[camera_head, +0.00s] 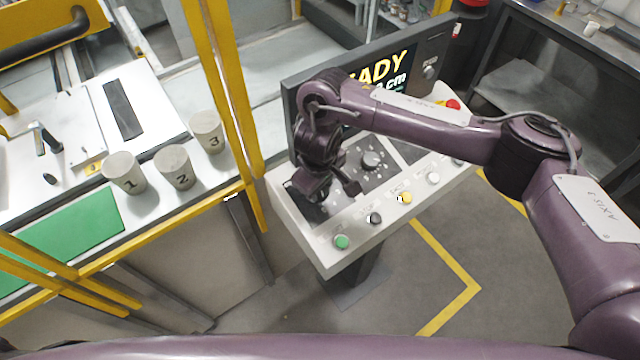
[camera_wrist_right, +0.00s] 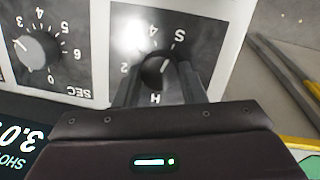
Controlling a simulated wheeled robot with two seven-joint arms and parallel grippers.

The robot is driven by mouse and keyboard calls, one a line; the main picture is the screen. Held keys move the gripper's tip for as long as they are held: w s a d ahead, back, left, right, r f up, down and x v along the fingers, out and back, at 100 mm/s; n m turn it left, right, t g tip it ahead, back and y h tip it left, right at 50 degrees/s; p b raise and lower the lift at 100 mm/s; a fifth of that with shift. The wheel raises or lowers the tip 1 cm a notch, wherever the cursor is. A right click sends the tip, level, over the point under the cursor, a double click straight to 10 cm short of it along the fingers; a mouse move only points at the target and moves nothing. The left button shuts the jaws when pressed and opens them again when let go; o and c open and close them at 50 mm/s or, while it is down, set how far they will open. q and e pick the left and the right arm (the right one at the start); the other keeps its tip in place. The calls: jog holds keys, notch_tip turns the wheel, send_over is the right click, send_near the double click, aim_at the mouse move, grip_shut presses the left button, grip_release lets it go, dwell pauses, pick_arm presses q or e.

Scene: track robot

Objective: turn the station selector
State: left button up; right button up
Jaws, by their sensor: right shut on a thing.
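The station selector is a dark round knob (camera_wrist_right: 154,70) on a dark plate marked S, 2 and H, upside down in the right wrist view. A light line on the knob points to the upper right, roughly toward the S. My right gripper (camera_wrist_right: 158,82) has one finger on each side of the knob and is shut on it. In the head view my right gripper (camera_head: 328,192) is down at the left end of the control console (camera_head: 322,250) and hides the knob. Part of the dark plate (camera_head: 306,208) shows beside it. My left gripper is not in view.
A seconds dial (camera_wrist_right: 38,48) sits beside the selector. Along the console's front edge are green (camera_head: 341,242), black (camera_head: 375,218), yellow (camera_head: 406,198) and white (camera_head: 433,178) buttons. A screen (camera_head: 385,72) stands behind. Cups 1, 2 and 3 (camera_head: 206,132) stand left, beyond a yellow post (camera_head: 222,90).

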aim_at(319, 194)
dwell(0.3)
jog(key=o, duration=1)
jog(key=shift+s+r+b, duration=0.1)
jog(key=shift+s+r, duration=0.05)
jog(key=shift+r, duration=1.15)
jog(key=shift+s+r+b, duration=0.1)
jog(key=shift+s+r, duration=0.1)
jog(key=shift+r, duration=1.05)
jog(key=shift+s+r+b, duration=0.1)
jog(key=shift+s+r, duration=0.05)
jog(key=shift+r, duration=1.15)
